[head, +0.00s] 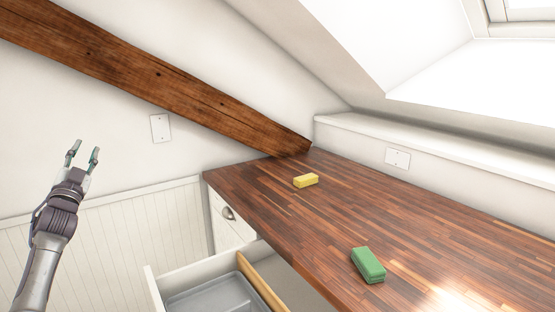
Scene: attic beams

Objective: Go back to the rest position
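My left gripper (83,154) is raised at the left of the head view, in front of the white wall. Its two fingers point up and stand apart, with nothing between them. It is well clear of the counter and the drawer. My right gripper does not show in the head view.
A wooden counter (330,212) runs along the right, with a yellow block (306,181) and a green block (368,265) on it. An open drawer (158,290) with a grey tray (205,300) juts out below. A sloping beam (150,75) crosses the upper left.

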